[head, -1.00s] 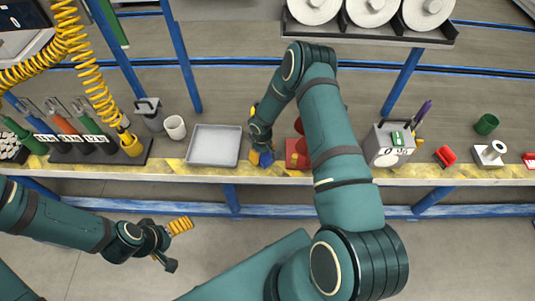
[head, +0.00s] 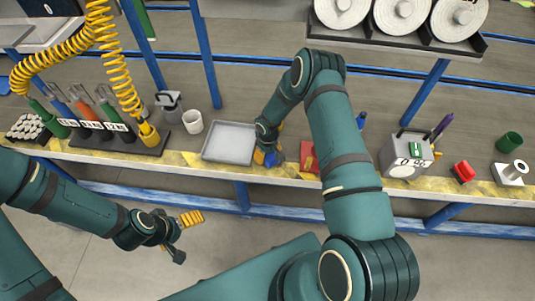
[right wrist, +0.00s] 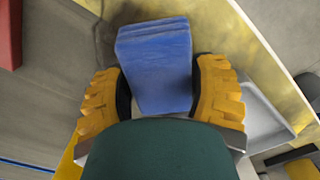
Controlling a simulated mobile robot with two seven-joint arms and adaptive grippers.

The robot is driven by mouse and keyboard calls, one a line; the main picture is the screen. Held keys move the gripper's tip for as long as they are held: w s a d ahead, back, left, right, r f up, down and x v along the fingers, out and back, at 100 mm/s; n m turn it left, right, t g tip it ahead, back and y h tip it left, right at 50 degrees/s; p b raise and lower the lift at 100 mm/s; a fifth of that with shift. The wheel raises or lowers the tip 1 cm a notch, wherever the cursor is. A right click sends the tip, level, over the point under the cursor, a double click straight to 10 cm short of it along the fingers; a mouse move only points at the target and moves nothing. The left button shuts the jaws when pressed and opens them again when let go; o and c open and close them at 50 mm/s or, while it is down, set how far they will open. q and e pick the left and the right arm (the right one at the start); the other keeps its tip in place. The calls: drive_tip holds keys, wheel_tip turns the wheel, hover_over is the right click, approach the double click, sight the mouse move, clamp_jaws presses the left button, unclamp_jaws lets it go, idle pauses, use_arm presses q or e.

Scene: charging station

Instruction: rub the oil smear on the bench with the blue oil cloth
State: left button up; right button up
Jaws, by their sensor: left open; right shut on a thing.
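My right gripper (head: 266,155) is shut on the folded blue oil cloth (right wrist: 155,62), low at the bench's front strip, just right of the grey tray. The cloth also shows beside the fingers in the head view (head: 278,159). In the right wrist view a dark brown smear (right wrist: 105,38) lies on the bench just left of the cloth and seems to run behind it. I cannot tell whether the cloth presses on the bench. In the head view I cannot make out the smear. My left gripper (head: 184,236) is open and empty in front of the bench.
The grey tray (head: 230,143) is close left of my right gripper; a red box (head: 307,156) is close right. A white cup (head: 193,121) and bottle rack (head: 115,140) stand further left. A grey box (head: 405,155) and red object (head: 463,171) stand right.

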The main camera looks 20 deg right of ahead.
sight(287, 160)
drive_tip(key=shift+s+d, duration=0.55)
drive_tip(key=shift+d, duration=0.3)
drive_tip(key=shift+s+d, duration=0.55)
drive_tip(key=shift+d, duration=0.25)
drive_tip(key=shift+s+d, duration=0.5)
drive_tip(key=shift+d, duration=0.3)
drive_tip(key=shift+s+d, duration=0.45)
drive_tip(key=shift+d, duration=0.35)
drive_tip(key=shift+r+p, duration=1.75)
drive_tip(key=shift+r, duration=1.35)
drive_tip(key=shift+w, duration=0.1)
wheel_tip(287, 160, up, 3)
drive_tip(key=shift+p, duration=0.75)
drive_tip(key=shift+a, duration=0.1)
